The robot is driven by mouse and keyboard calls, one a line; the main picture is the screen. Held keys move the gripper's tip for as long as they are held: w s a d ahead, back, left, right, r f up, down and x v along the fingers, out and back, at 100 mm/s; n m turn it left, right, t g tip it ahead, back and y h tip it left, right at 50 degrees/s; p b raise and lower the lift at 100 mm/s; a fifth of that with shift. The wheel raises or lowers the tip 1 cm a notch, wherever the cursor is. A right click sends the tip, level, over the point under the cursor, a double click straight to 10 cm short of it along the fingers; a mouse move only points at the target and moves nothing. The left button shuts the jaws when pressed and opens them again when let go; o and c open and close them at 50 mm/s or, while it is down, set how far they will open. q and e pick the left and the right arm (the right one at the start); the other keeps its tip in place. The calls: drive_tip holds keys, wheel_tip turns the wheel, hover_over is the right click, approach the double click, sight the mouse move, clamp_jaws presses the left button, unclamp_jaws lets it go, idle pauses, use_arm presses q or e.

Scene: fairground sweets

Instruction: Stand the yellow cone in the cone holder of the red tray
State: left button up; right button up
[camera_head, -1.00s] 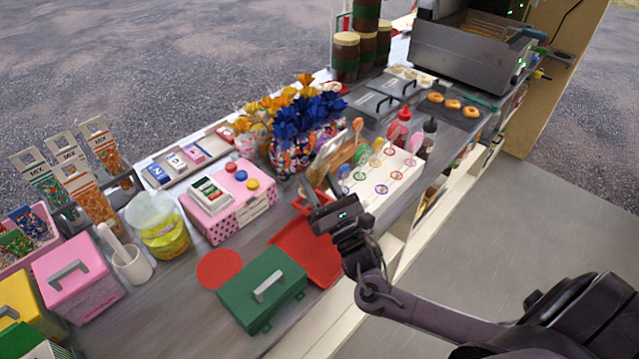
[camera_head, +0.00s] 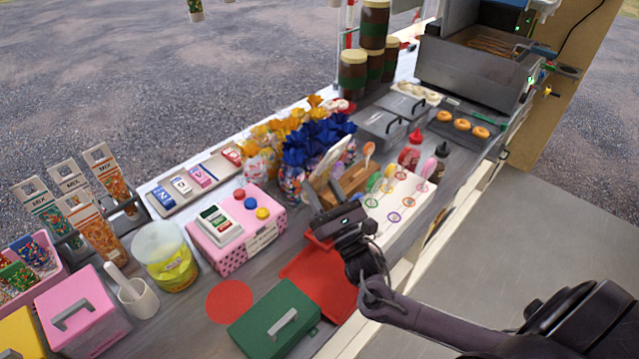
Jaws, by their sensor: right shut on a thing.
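I cannot pick out the yellow cone in this view. The cone holder is also not clear; my gripper and wrist cover part of the tray's far end. My left gripper is not in view.
A green box (camera_head: 273,322) stands left of the tray, beside a flat red disc (camera_head: 229,301). A pink box (camera_head: 237,229) is left of my gripper.

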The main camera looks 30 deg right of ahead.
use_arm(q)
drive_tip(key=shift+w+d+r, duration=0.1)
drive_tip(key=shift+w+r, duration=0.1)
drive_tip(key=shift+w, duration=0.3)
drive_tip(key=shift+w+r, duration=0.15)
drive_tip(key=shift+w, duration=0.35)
use_arm(e)
drive_tip(key=shift+v, duration=3.4)
drive_tip(key=shift+w+d+f, duration=0.15)
drive_tip(key=shift+w+f, duration=0.05)
drive_tip(key=shift+w, duration=0.05)
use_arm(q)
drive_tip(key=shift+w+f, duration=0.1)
use_arm(e)
drive_tip(key=shift+f, duration=0.15)
